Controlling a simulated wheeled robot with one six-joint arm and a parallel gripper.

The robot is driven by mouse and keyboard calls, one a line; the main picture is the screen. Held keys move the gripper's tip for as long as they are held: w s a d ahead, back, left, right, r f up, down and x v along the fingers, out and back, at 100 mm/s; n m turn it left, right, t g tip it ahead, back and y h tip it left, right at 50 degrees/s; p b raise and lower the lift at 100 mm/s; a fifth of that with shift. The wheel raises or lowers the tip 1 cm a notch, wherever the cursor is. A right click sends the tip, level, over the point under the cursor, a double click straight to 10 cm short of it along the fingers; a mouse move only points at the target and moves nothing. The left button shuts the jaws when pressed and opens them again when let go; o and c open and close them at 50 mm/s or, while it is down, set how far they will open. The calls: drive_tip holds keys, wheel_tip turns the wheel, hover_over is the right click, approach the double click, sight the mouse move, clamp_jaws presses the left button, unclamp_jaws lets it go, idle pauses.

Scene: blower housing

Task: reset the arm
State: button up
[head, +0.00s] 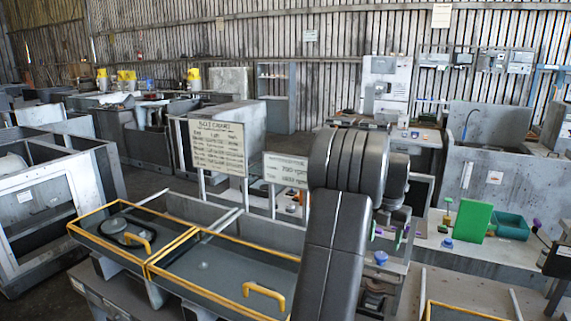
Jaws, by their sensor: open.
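My arm (335,230) rises in the foreground of the head view, right of centre, bent over at a dark rounded joint. Behind that joint, my gripper (388,235) shows small and partly hidden, pointing down. Its fingers stand apart, with small green and purple patches by their tips. I see nothing held between them. A small blue knob-like thing (381,257) is just below the gripper in the picture; I cannot tell how far apart they are.
Yellow-edged grey panels with handles (215,270) lie in front, left of my arm. A sign board (217,148) stands behind them. At right, a bench (480,245) bears a green block (473,221), a teal bin (511,226) and small coloured parts.

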sight(381, 255)
wheel_tip(381, 255, down, 5)
drive_tip(key=shift+r+p, duration=0.2)
drive_tip(key=shift+p, duration=0.1)
drive_tip(key=m, duration=0.5)
drive_tip(key=shift+m, duration=0.4)
drive_tip(key=m, duration=1)
drive_tip(key=shift+m, duration=0.4)
drive_tip(key=m, duration=0.5)
drive_tip(key=shift+m, duration=0.3)
